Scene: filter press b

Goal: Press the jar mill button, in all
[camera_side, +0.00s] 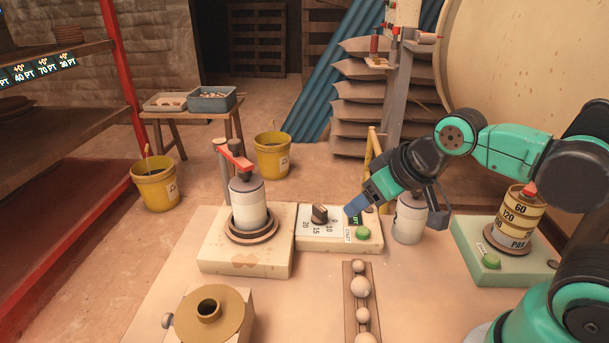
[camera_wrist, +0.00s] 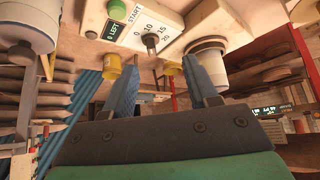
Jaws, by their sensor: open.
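The jar mill holds a white lidded jar (camera_side: 248,205) under a red clamp bar (camera_side: 236,160), on a cream base. Beside it is a cream control box (camera_side: 312,242) with a dark dial knob (camera_side: 319,214), a small green-lettered display and a round green button (camera_side: 362,233) next to the word START. In the wrist view the control box is at the top, with the green button (camera_wrist: 116,9) near the upper edge. My gripper (camera_side: 353,207) is just above the box's back right part, near the button. Its blue fingers (camera_wrist: 160,66) are apart and empty.
A second white jar (camera_side: 409,218) stands right of the box. A sieve stack (camera_side: 520,216) on a green base has its own green button (camera_side: 490,261). A rail with pale balls (camera_side: 361,287) and a tan round-topped unit (camera_side: 210,315) are in front.

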